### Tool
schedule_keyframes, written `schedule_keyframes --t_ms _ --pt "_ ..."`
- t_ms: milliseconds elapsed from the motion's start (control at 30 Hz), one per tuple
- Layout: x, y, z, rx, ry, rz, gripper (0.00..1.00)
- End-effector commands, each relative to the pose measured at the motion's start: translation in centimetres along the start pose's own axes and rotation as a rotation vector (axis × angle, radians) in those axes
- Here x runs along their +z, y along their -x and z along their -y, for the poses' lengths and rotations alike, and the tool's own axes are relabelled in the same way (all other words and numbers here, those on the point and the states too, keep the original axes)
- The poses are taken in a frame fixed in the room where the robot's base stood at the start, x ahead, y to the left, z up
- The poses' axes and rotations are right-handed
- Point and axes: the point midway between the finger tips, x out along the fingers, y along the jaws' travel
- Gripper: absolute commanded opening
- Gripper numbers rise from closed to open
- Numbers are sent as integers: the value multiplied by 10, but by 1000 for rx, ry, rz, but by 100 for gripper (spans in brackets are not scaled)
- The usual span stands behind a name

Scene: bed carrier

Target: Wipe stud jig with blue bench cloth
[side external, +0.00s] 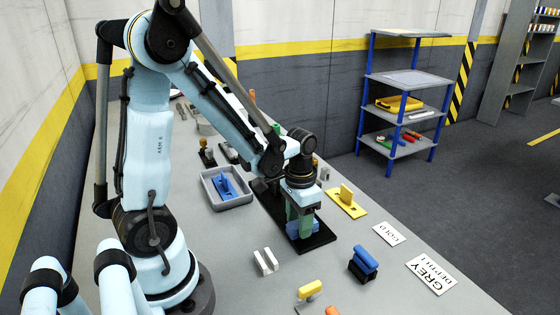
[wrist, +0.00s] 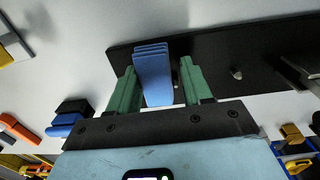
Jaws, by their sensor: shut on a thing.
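The stud jig (side external: 322,238) is a long black plate on the grey bench, under my gripper. In the wrist view the black plate (wrist: 215,62) runs across the upper part, with a small light stud (wrist: 237,73) to the right of my fingers. My gripper (side external: 300,222) has green fingers pointing down over the plate's near end. It is shut on the blue bench cloth (wrist: 153,78), a folded pad between the fingers. In the side view the cloth (side external: 303,228) is low, at the plate; I cannot tell whether it touches. My wrist hides part of the jig.
A grey tray (side external: 237,203) with a blue piece stands left of the jig. A yellow plate (side external: 352,209) with a block is close on the right. Pale blocks (side external: 266,262), a blue-topped black block (side external: 362,265) and label cards (side external: 442,277) lie nearer the front.

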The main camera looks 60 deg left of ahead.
Motion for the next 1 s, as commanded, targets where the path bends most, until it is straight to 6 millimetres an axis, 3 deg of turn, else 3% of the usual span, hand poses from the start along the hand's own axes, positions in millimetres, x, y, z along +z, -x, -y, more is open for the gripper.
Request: schedule_keyframes --t_ms 33,167,267,800,1000 --pt "-3 0 11 -35 18 -8 11" --pt "-3 1 11 -35 19 -8 12" --pt "-3 6 11 -35 20 -8 0" --pt "-2 54 8 -31 16 -6 0" --pt "-1 61 7 -29 13 -5 0"
